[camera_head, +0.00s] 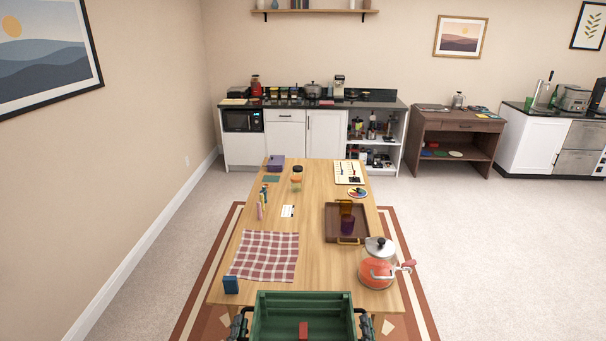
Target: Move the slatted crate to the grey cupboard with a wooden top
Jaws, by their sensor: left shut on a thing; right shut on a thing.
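The green slatted crate (304,299) is at the bottom middle of the head view, in front of the wooden table's near edge, and the picture's bottom edge cuts it off. A small red thing (303,330) shows inside it. My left gripper (240,324) is shut on the crate's left side. My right gripper (364,324) is shut on its right side. The crate looks level between them. I see no grey cupboard with a wooden top in this view.
White cabinets (285,133) and a brown desk (432,145) stand behind. Carpet (500,255) is clear at right.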

